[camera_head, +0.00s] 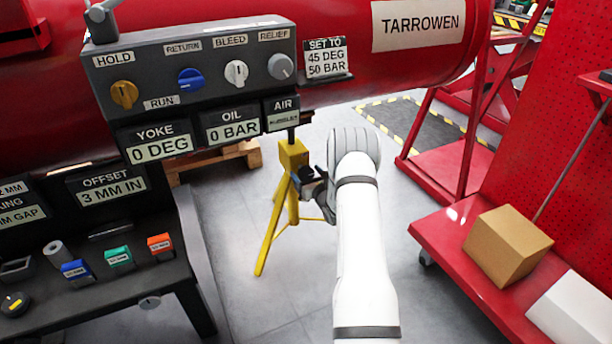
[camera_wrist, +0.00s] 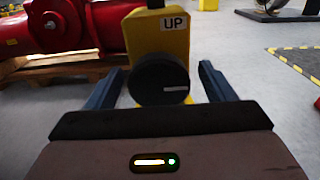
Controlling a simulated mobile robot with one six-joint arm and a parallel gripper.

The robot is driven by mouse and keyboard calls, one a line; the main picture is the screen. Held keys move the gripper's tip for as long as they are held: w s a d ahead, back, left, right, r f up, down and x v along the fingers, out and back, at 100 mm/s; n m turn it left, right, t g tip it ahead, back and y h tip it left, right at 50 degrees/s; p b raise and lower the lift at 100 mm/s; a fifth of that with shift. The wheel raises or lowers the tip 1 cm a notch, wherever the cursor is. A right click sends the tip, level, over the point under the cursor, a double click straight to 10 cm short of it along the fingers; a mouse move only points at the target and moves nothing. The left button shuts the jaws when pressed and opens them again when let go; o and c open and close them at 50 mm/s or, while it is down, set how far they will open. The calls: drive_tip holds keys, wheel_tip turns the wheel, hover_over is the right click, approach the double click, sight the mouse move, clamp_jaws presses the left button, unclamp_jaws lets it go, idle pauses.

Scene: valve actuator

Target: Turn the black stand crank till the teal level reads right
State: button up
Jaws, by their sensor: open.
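The black stand crank (camera_wrist: 160,85) is a round black knob with a pale mark on its right side, on the front of a yellow stand head (camera_wrist: 172,38) labelled UP. In the head view the yellow stand (camera_head: 292,160) is a tripod on the floor. My gripper (camera_head: 312,184) is open in front of it. In the wrist view its two dark fingers stand left and right of the crank, with gaps visible on both sides; I cannot tell whether they reach around it. A teal level cannot be made out in either view.
The control panel (camera_head: 205,75) above the stand shows YOKE 0 DEG, OIL 0 BAR and a set-to card (camera_head: 326,60) of 45 DEG, 50 BAR. A dark bench (camera_head: 150,290) stands left; a red cart (camera_head: 470,290) with a cardboard box (camera_head: 507,245) stands right.

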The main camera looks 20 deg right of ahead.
drive_tip(key=shift+w+a, duration=0.1)
drive_tip(key=shift+w, duration=0.25)
drive_tip(key=shift+c, duration=0.6)
